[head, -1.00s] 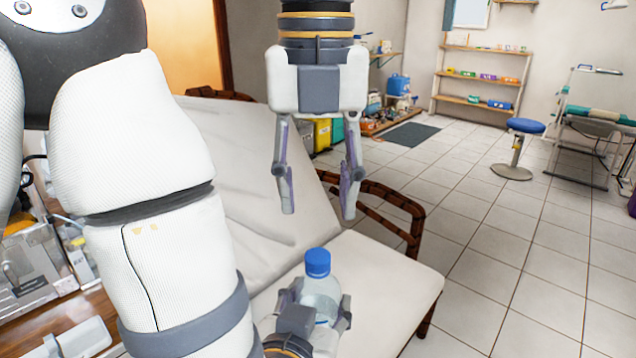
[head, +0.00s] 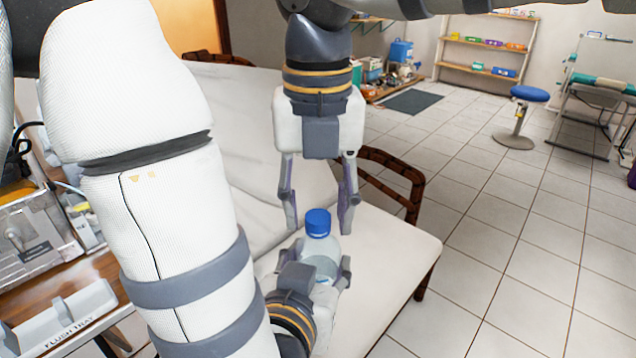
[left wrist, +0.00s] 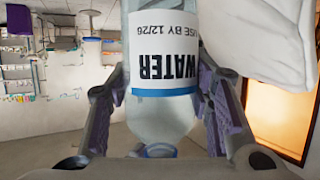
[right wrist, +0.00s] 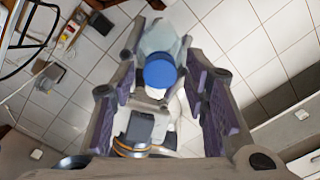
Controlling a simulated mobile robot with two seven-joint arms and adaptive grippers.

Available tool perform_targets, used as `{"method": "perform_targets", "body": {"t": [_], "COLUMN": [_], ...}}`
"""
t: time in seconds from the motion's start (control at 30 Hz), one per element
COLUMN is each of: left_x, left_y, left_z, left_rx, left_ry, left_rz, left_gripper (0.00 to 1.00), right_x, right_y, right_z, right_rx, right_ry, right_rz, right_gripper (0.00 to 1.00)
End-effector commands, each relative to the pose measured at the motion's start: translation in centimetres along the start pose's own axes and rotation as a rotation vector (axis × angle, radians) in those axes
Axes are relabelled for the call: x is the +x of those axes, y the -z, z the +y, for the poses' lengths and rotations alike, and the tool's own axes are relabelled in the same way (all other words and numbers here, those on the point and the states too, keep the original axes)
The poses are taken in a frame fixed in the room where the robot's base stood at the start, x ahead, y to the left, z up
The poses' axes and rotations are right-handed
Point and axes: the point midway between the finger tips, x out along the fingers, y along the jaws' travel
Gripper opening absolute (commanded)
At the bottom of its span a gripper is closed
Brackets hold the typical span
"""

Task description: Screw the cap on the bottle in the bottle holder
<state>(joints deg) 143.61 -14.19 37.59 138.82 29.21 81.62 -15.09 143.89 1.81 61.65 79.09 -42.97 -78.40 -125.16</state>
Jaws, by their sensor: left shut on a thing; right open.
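A clear water bottle (head: 320,252) with a blue cap (head: 318,222) on its top stands upright in my left gripper (head: 318,278), in front of the couch. The left wrist view shows the bottle (left wrist: 163,70) with its WATER label between the shut fingers. My right gripper (head: 318,220) is open above, pointing down, with its fingertips on either side of the cap at about its height. In the right wrist view the cap (right wrist: 160,72) lies between the open fingers, apart from both. Whether the cap is threaded tight cannot be told.
A white cushioned couch (head: 385,250) with a wooden armrest (head: 400,180) is behind the grippers. A wooden table (head: 85,275) at the left carries a grey tray (head: 62,318) marked FLUSH TRAY, which looks empty. Open tiled floor lies to the right.

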Motion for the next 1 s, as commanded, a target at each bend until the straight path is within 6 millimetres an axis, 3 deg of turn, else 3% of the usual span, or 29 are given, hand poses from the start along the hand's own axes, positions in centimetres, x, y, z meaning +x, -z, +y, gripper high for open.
{"method": "perform_targets", "body": {"t": [0.23,0.43,0.67,0.77,1.0], "left_x": [-0.01,-0.01,-0.01,0.00,0.00], "left_y": [0.08,0.08,0.07,0.08,0.09], "left_z": [0.00,0.00,-0.02,-0.02,-0.03], "left_rx": [0.000,0.000,0.000,0.000,0.000], "left_ry": [0.000,0.000,0.001,0.001,0.001], "left_rz": [0.002,0.002,0.002,0.002,0.002], "left_gripper": [0.00,0.00,0.00,0.00,0.00], "right_x": [0.04,0.03,0.00,-0.02,0.04], "right_y": [0.01,0.02,0.04,0.02,-0.01], "right_z": [0.00,0.00,0.00,-0.03,-0.11], "right_rx": [0.000,0.000,0.032,0.244,1.327], "right_ry": [0.000,0.000,0.002,0.006,0.004], "right_rz": [0.000,0.000,0.000,-0.004,-0.011], "right_gripper": [0.41,0.00,0.00,0.00,0.00]}}
